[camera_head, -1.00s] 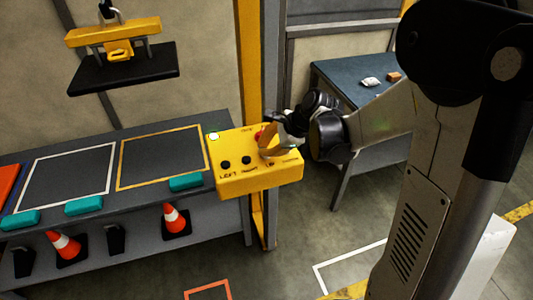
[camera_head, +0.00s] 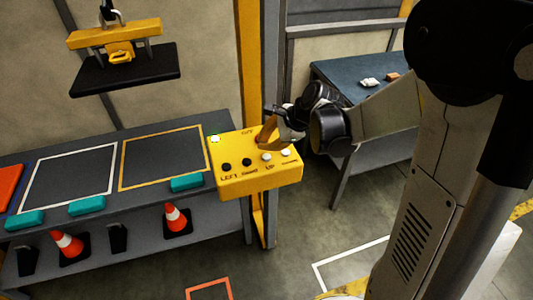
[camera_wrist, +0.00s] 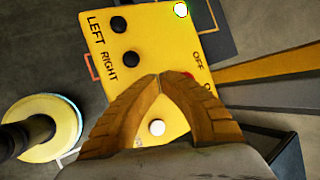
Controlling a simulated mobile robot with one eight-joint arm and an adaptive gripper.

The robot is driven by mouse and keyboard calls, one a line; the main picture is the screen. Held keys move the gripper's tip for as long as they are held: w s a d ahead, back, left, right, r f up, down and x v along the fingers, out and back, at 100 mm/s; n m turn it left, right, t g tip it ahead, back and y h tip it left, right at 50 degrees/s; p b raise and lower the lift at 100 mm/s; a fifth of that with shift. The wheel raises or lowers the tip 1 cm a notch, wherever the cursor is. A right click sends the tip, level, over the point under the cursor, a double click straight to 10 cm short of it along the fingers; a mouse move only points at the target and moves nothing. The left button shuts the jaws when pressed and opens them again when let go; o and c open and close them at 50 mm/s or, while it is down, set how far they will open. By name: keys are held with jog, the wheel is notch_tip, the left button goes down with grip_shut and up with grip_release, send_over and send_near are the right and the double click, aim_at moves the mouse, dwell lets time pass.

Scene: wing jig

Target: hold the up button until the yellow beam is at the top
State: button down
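The yellow beam (camera_head: 113,33) hangs from a hook at the upper left of the head view, with a black panel (camera_head: 125,70) below it. The yellow control box (camera_head: 260,181) has two black buttons and two white buttons. The white up button (camera_head: 266,157) shows above the word UP in the head view. In the wrist view one white button (camera_wrist: 157,127) shows between the fingers; the up button seems hidden behind a finger. My gripper (camera_head: 264,141) is shut and empty over the box's back part. Its tips (camera_wrist: 160,76) meet; contact with the box cannot be told.
A green light (camera_head: 214,139) glows on the box. A red button (camera_wrist: 188,75) is partly covered by a finger. A grey workbench (camera_head: 110,200) with teal blocks and cones stands left. A blue-grey table (camera_head: 350,75) stands behind my arm. Open floor lies in front.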

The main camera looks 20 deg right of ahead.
aim_at(264, 154)
jog(key=shift+r+p, duration=1.1)
jog(key=shift+r, duration=0.7)
